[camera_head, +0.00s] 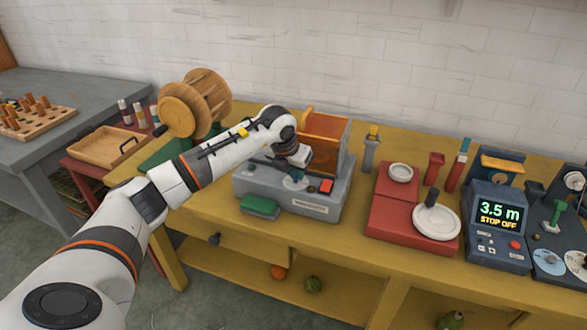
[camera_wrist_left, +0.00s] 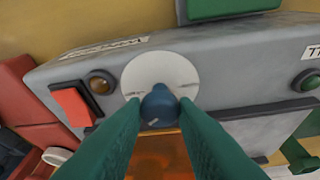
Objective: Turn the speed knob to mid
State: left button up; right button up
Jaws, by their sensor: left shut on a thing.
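The speed knob is a dark blue knob (camera_wrist_left: 159,101) on a pale round dial plate (camera_wrist_left: 150,72) on the grey machine (camera_head: 340,199). My left gripper (camera_wrist_left: 161,106) is shut on it, with one green fingertip on each side. A small light mark shows on the knob's near lower part in the wrist view; the dial's markings are too blurred to read. In the head view, my left gripper (camera_head: 296,176) reaches down onto the machine's top panel, and the knob is mostly hidden behind it. My right gripper is not in view.
A red button (camera_head: 327,186) and an amber lamp (camera_wrist_left: 102,81) sit beside the dial. An orange box (camera_head: 326,140) rises behind the panel, and a green pad (camera_head: 260,206) lies in front. A red scale (camera_head: 392,222) and a display unit (camera_head: 497,225) stand to the right.

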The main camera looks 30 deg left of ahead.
pick_arm(q)
jog(key=n, duration=0.2)
jog(key=n+y, duration=0.2)
jog(key=n, duration=0.1)
jog(key=shift+w+d+n+g+b, duration=0.1)
jog(key=shift+d+n+g+b, duration=0.15)
jog(key=shift+n+g+b, duration=0.1)
jog(key=n+g+y, duration=0.1)
jog(key=n, duration=0.3)
jog(key=shift+w+d+n+b, duration=0.1)
jog(key=shift+n+b, duration=0.25)
jog(key=shift+n+g+y, duration=0.25)
jog(key=shift+n+y, duration=0.05)
jog(key=o, duration=1)
jog(key=v, duration=1.2)
